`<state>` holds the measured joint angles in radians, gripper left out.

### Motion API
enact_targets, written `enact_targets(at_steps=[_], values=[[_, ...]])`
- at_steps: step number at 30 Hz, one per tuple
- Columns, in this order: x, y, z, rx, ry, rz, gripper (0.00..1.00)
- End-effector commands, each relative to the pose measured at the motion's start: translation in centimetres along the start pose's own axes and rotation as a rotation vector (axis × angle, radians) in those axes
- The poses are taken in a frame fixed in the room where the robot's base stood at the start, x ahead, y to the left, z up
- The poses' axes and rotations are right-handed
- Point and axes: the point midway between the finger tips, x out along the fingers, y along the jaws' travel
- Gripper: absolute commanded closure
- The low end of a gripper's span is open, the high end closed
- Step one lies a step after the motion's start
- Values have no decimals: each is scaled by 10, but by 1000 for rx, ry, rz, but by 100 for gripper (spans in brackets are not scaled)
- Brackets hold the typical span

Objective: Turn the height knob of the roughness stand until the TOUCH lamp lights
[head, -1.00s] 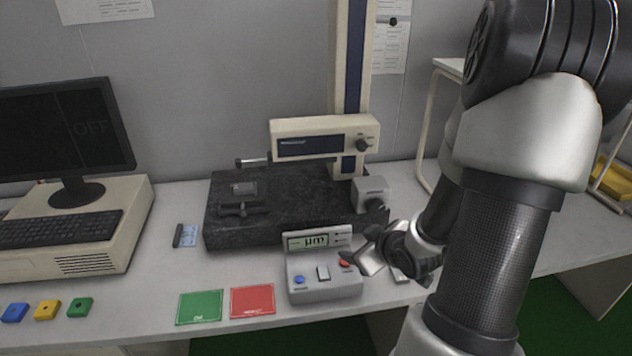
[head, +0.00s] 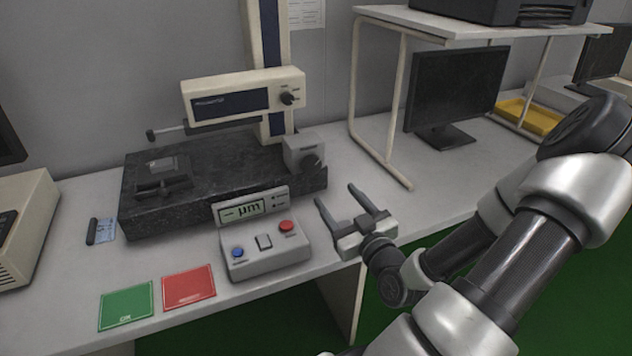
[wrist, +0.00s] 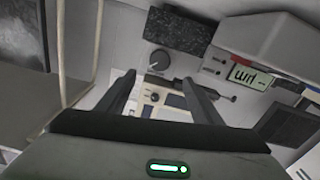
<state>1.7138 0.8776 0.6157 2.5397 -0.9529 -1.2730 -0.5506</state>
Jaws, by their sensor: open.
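The roughness stand has a dark granite base (head: 215,200), a tall column (head: 264,40) and a beige drive unit (head: 235,97) with a small dark knob (head: 287,98). A larger dark knob (head: 312,163) sits on a pale block at the column's foot; I take it as the height knob. It also shows in the wrist view (wrist: 158,60), beyond and between my fingertips. My gripper (head: 336,194) is open and empty, in front of and right of that knob, apart from it. I cannot make out a lit TOUCH lamp; the small labels are unreadable.
A grey control box (head: 265,259) with a µm display, a blue button and a red button stands close left of my gripper. Green (head: 126,306) and red (head: 189,287) cards lie at the front edge. A white-framed shelf (head: 398,110) stands to the right. The bench between is clear.

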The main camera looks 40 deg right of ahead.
Motion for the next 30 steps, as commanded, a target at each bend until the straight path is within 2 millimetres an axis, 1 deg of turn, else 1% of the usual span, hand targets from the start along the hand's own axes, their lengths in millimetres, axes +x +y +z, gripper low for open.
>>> enact_targets(at_steps=[1, 2, 3, 9, 15, 18, 21, 24, 30], values=[[12, -2, 7, -6, 5, -2, 40], [19, -3, 6, -4, 5, -3, 40], [28, -1, 0, 0, 4, -3, 40], [72, -1, 0, 1, 3, -2, 40], [109, -1, 0, 2, 1, -1, 40], [120, 0, 0, 1, 1, 0, 40], [128, -1, 0, 2, -1, 0, 40], [131, 0, 0, 2, 0, 0, 40], [131, 0, 0, 2, -1, 0, 40]])
